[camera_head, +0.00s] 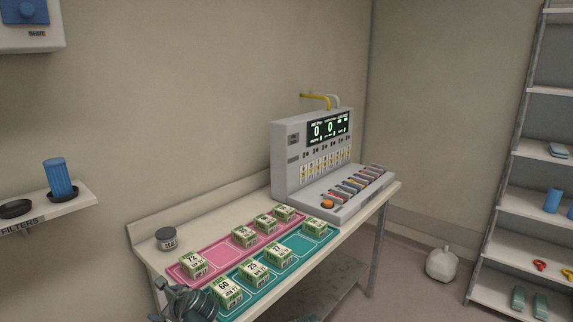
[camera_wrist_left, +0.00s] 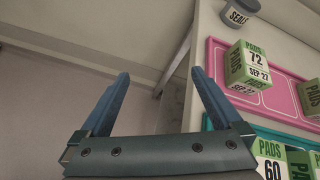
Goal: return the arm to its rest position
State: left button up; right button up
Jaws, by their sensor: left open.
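My left gripper (camera_head: 172,290) is at the lower left edge of the bench in the head view, by the near ends of the two trays. In the left wrist view its two blue fingers (camera_wrist_left: 160,76) are spread apart with nothing between them. They point past the bench's side, over floor and wall, with the trays off to the right. Most of my left arm is out of the head view. My right gripper is not in view.
The bench (camera_head: 150,247) holds a pink tray (camera_head: 215,254) and a teal tray (camera_head: 304,243) with several PADS boxes (camera_head: 228,293). A grey jar (camera_head: 166,239) stands behind them. A console (camera_head: 296,160) is at the right end. Shelves (camera_head: 541,91) stand far right.

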pick_arm(q)
jog(key=s+d+f+n+g+h, duration=0.3)
jog(key=s+d+f+n+h, duration=0.25)
jog(key=d+n, duration=0.45)
jog(key=s+d+f+n+g+h, duration=0.4)
jog(key=s+d+n, duration=0.3)
jog(key=n, duration=0.4)
jog(key=s+d+r+m+y+p, duration=0.1)
jog(key=s+d, duration=0.4)
jog(key=d, duration=0.5)
jog(key=r+m+p, duration=0.1)
jog(key=m, duration=0.1)
jog(key=shift+s+d+m+p, duration=0.25)
jog(key=shift+s+m+p, duration=0.05)
